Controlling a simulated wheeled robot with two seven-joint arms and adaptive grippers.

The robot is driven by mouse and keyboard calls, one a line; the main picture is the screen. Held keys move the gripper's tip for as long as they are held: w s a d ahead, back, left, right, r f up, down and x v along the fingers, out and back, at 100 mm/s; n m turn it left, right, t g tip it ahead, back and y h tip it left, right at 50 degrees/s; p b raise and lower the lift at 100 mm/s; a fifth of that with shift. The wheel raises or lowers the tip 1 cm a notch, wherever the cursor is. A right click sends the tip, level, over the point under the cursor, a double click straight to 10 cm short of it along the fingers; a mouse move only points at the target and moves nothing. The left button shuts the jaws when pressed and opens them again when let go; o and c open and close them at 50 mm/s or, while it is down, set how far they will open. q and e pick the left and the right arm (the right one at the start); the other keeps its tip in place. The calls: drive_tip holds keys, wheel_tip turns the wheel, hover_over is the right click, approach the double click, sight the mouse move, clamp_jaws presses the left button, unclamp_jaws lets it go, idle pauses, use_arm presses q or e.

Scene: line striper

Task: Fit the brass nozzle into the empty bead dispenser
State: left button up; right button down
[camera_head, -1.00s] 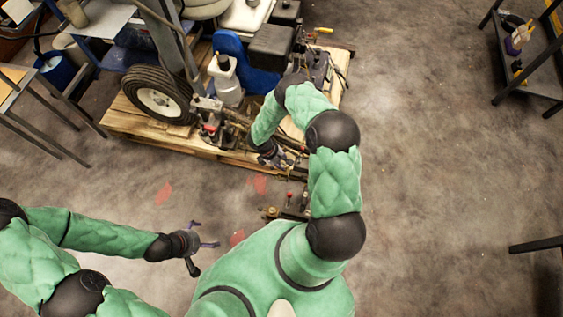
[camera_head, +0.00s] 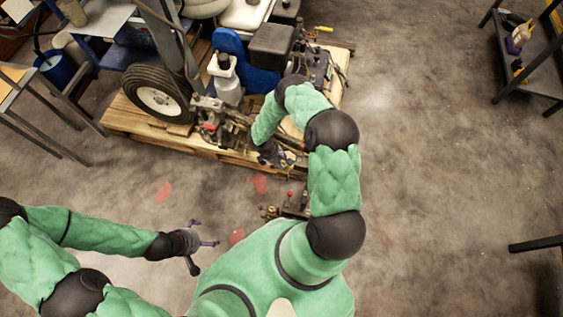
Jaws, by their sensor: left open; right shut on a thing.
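My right gripper (camera_head: 284,161) is at the near edge of the pallet, beside the front parts of the line striper (camera_head: 212,122). It is shut on a small part, mostly hidden by the hand and too small to identify as the brass nozzle. I cannot clearly pick out the empty bead dispenser among the striper's dark metal parts. My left gripper (camera_head: 208,234) is open and empty over bare floor, to the lower left of the machine. Small brass-coloured fittings (camera_head: 269,212) show just in front of my body, partly hidden by my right arm.
The striper stands on a wooden pallet (camera_head: 118,122), with a black wheel (camera_head: 156,92) and a white bottle (camera_head: 226,82). A blue bucket (camera_head: 54,68) is at the upper left, a dark shelf (camera_head: 533,76) at the upper right.

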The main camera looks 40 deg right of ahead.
drive_tip(key=shift+f, duration=1.4)
drive_tip(key=c, duration=0.6)
unclamp_jaws()
drive_tip(key=shift+p+v, duration=1.6)
drive_tip(key=shift+v, duration=1.9)
